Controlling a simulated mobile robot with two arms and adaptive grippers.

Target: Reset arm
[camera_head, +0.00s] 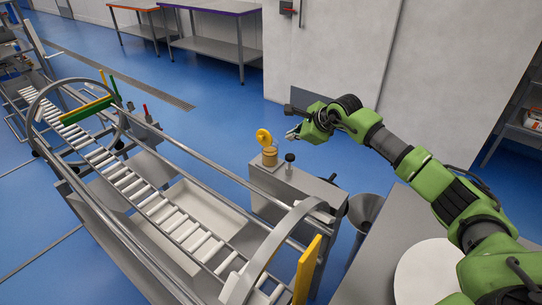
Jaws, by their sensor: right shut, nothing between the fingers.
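My right arm comes in from the right side, green with dark joints. My right gripper (294,133) is shut and empty, held in the air above and beyond the grey metal box with the brass and yellow fitting. It touches nothing that I can see. My left gripper is not in view.
A roller conveyor (165,212) with metal rails and hoops runs along the left. A yellow-handled brass fitting (268,150) stands on a grey box (300,185) below my gripper. A grey table (385,255) with a white disc (432,272) lies under my arm. Blue floor (215,110) is clear behind.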

